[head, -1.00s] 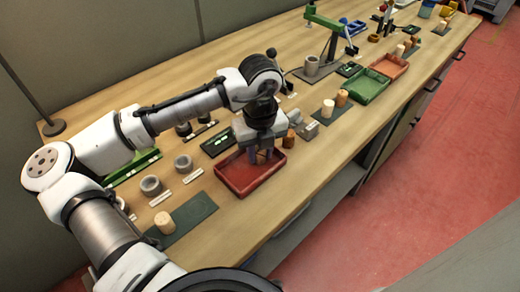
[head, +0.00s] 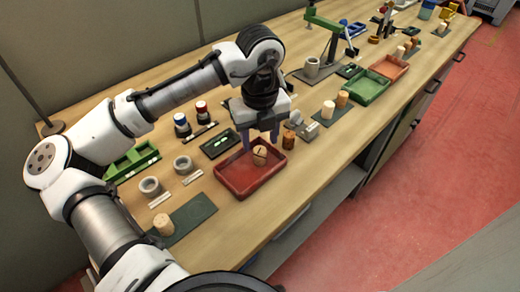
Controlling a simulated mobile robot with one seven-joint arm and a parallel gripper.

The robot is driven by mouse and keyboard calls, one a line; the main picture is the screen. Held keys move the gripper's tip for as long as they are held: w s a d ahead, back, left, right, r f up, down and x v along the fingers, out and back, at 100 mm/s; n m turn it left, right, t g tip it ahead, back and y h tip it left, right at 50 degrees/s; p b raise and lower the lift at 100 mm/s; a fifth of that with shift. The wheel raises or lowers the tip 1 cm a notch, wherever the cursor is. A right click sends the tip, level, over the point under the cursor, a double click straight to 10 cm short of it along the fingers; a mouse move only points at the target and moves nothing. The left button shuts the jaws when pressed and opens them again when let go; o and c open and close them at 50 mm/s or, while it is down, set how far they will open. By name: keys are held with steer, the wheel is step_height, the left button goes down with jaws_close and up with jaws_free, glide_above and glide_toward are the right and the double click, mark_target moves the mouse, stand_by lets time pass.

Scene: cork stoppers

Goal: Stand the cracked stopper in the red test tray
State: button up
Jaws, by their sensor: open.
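The red test tray (head: 233,187) sits on the bench below my gripper. A light cork stopper with a dark line like a crack (head: 260,155) stands upright in the tray, toward its back right. My gripper (head: 262,136) is open and empty above and just behind this stopper, its fingers pointing down and apart from it. The exact gap between fingers and stopper is hard to judge from this view.
A darker stopper (head: 289,141) stands right of the tray. A pale cork (head: 164,224) is on a dark mat at the front left. Grey rings (head: 150,186), a green tray (head: 366,88) and a green rack (head: 132,163) are also on the bench.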

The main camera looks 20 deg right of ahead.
mark_target(260, 150)
step_height(260, 150, up, 7)
steer(key=shift+f, duration=0.15)
stand_by(1.2)
